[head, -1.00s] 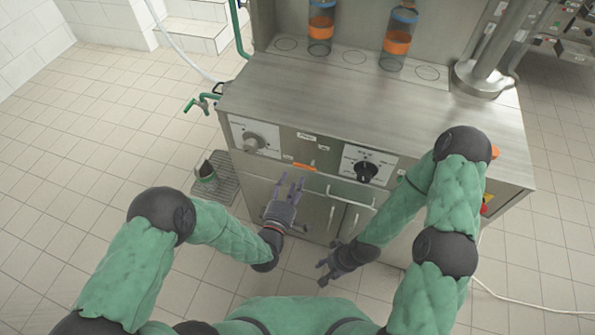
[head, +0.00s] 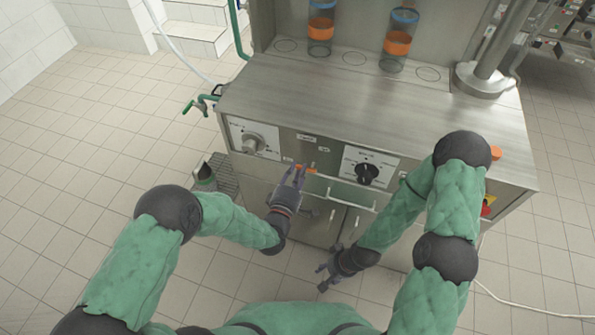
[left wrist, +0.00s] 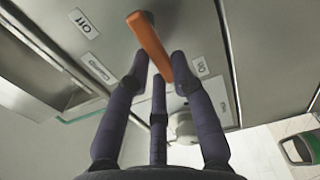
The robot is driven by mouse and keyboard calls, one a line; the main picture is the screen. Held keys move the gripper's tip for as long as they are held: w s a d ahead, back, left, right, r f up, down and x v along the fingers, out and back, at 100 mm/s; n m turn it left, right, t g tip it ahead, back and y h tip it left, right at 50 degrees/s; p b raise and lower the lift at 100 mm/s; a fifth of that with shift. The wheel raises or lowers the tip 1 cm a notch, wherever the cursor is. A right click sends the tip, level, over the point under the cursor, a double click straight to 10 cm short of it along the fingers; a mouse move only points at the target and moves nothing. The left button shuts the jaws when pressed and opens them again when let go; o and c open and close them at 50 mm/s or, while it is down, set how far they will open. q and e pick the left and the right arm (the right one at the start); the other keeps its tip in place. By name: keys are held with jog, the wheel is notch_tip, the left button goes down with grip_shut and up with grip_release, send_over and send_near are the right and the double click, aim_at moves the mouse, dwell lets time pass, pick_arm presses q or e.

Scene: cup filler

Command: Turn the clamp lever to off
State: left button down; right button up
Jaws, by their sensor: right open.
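The orange clamp lever (head: 305,168) is on the front panel of the steel machine. In the left wrist view the lever (left wrist: 150,42) slants between an "Off" label (left wrist: 83,23) at upper left and an "On" label (left wrist: 200,67) at right, its lower end by the "On" side. My left gripper (head: 296,172) is up at the lever, fingers spread. In the wrist view its fingertips (left wrist: 160,65) lie on both sides of the lever; contact cannot be told. My right gripper (head: 325,274) is open and empty, low in front of the cabinet doors.
A dial (head: 367,173) is right of the lever and a grey knob (head: 252,143) left of it. A handle bar (head: 352,198) juts out below the panel. Two cups with orange bands (head: 321,28) (head: 397,42) stand on top. A green container (head: 205,178) is at left.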

aim_at(311, 170)
dwell(0.3)
pick_arm(q)
jog(key=shift+s+d+r+m+b, duration=0.25)
jog(key=shift+d+r+m+b, duration=0.3)
jog(key=shift+m, duration=2.45)
jog(key=shift+s+d+r+m+b, duration=0.25)
jog(key=shift+d+r+m, duration=0.4)
jog(key=shift+m, duration=2.35)
jog(key=shift+s+d+r+m+b, duration=0.3)
jog(key=shift+d+m, duration=0.5)
jog(key=shift+m, duration=2.2)
jog(key=shift+w, duration=0.1)
jog(key=c, duration=1.1)
grip_release()
jog(key=shift+o, duration=0.2)
jog(key=shift+r, duration=0.1)
